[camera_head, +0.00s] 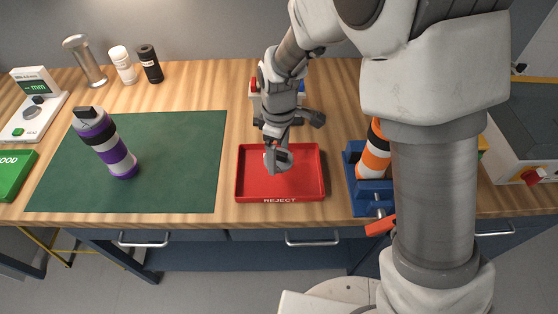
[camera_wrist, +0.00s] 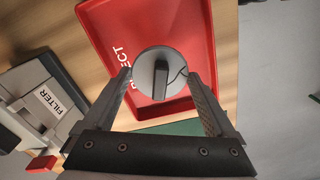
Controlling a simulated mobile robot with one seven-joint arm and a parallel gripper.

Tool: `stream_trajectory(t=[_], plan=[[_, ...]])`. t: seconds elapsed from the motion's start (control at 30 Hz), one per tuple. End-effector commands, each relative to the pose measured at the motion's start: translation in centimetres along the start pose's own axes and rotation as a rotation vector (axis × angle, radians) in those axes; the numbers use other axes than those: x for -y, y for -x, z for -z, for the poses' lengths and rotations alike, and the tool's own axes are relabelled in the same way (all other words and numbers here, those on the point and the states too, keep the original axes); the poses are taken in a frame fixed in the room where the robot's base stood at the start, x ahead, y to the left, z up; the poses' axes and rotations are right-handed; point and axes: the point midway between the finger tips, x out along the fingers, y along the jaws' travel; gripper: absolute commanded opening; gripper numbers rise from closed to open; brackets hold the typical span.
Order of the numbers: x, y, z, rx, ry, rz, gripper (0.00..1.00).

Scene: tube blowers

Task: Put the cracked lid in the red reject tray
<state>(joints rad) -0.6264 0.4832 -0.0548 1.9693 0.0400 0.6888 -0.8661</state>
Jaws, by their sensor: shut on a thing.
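My gripper (camera_head: 277,152) is over the red reject tray (camera_head: 310,187) and shut on the grey round lid (camera_head: 279,163). In the wrist view the lid (camera_wrist: 147,58) sits between the two fingertips, with a dark raised bar across it. A thin dark crack line runs on its right side. The red tray (camera_wrist: 104,18) with its white REJECT lettering lies behind the lid in that view. No other thing is seen in the tray. I cannot tell exactly how high the lid is above the tray floor.
A blue fixture (camera_head: 362,199) with an orange-and-white bottle (camera_head: 375,155) stands right of the tray. A purple-and-white bottle (camera_head: 107,144) stands on the green mat (camera_head: 185,165) to the left. A grey machine marked FILTER (camera_wrist: 45,105) shows in the wrist view.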

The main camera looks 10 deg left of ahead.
Motion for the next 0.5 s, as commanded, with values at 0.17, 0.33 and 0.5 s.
stream_trajectory(t=[0.17, 0.33, 0.5], plan=[[0.1, -2.4, -0.1, 0.004, 0.001, 0.004, 0.24], [0.0, -3.9, -0.1, 0.001, 0.0, 0.001, 0.24], [0.0, -3.8, -0.1, 0.001, 0.0, 0.0, 0.24]])
